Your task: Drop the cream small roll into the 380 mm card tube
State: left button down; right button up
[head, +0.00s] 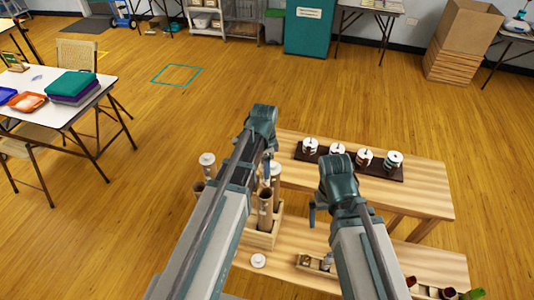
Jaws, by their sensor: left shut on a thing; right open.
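My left gripper (268,156) points down above the wooden crate (262,239) of card tubes. It is shut on a small pale thing, mostly hidden, which seems to be the cream small roll. Brown card tubes of different heights stand upright in the crate; one open tube (265,209) is at the front, and another (275,172) stands behind it, close to the gripper. A tube with a white top (208,165) is left of my arm. I cannot tell which tube is the 380 mm one. My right gripper (312,215) is open and empty, right of the crate.
Several white-topped spools stand on a dark board (322,158) on the wooden table (428,190). A white disc (258,261) lies in front of the crate. A low wooden tray (308,266) holds small items at the front. My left arm hides part of the crate.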

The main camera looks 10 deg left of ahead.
aim_at(265, 182)
pick_arm(q)
jog(key=shift+s+r, duration=0.1)
jog(key=shift+s, duration=0.1)
notch_tip(265, 182, down, 8)
jog(key=b, duration=0.8)
jog(key=shift+c, duration=1)
grip_release()
notch_tip(265, 182, up, 14)
jog(key=p, duration=1.3)
jog(key=shift+p, duration=0.4)
jog(key=shift+f, duration=0.25)
notch_tip(265, 182, down, 13)
jog(key=b, duration=1.3)
jog(key=shift+f+b, duration=0.1)
jog(key=shift+b, duration=0.2)
